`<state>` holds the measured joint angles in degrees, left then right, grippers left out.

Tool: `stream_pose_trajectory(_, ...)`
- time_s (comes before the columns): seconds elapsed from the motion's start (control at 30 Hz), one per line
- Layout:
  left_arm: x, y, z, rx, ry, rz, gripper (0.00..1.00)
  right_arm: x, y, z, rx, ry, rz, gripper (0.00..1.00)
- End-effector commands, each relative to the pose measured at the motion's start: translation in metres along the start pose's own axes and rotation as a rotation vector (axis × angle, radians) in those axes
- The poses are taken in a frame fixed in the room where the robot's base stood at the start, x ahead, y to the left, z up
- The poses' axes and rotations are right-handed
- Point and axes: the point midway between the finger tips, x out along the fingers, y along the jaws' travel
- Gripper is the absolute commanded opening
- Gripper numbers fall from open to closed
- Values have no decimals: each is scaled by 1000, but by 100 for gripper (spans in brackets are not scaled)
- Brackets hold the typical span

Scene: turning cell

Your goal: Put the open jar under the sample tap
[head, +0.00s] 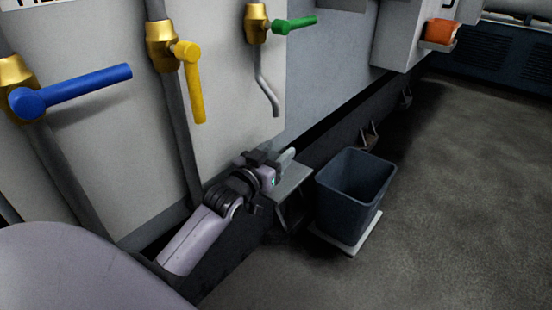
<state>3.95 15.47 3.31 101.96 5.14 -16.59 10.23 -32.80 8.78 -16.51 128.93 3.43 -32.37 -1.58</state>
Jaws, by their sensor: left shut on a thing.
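The sample tap (257,22) is a brass valve with a green lever (295,24) and a thin grey bent spout (266,91) that ends above the ledge area. My left gripper (283,159) is below the spout, over a small grey ledge (293,183). It is shut on a pale grey thing that looks like the jar, mostly hidden by the gripper. The jar's mouth does not show, and I cannot tell whether it touches the ledge. My right gripper is not in view.
A yellow-lever valve (190,80) and a blue-lever valve (70,92) are on pipes at the left. A dark blue bin (352,195) stands on a white base (345,240) right of the ledge. An orange item (441,32) sits farther back. The floor at right is clear.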

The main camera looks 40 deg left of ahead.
Motion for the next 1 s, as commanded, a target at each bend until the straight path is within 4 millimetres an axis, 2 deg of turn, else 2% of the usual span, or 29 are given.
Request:
stream_pose_trajectory(0.4, -1, 0, 4, 0, -1, 0, 26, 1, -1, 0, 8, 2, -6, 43)
stream_pose_trajectory(0.43, -1, 0, 3, 0, -1, 0, 62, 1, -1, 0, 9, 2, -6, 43)
stream_pose_trajectory(0.5, -1, 0, 3, 0, -1, 0, 81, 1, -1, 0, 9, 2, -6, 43)
stream_pose_trajectory(0.87, -1, 0, -2, 0, 1, 1, 81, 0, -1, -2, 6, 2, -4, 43)
stream_pose_trajectory(1.0, -13, 0, 0, 0, -2, 1, 81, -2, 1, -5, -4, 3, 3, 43)
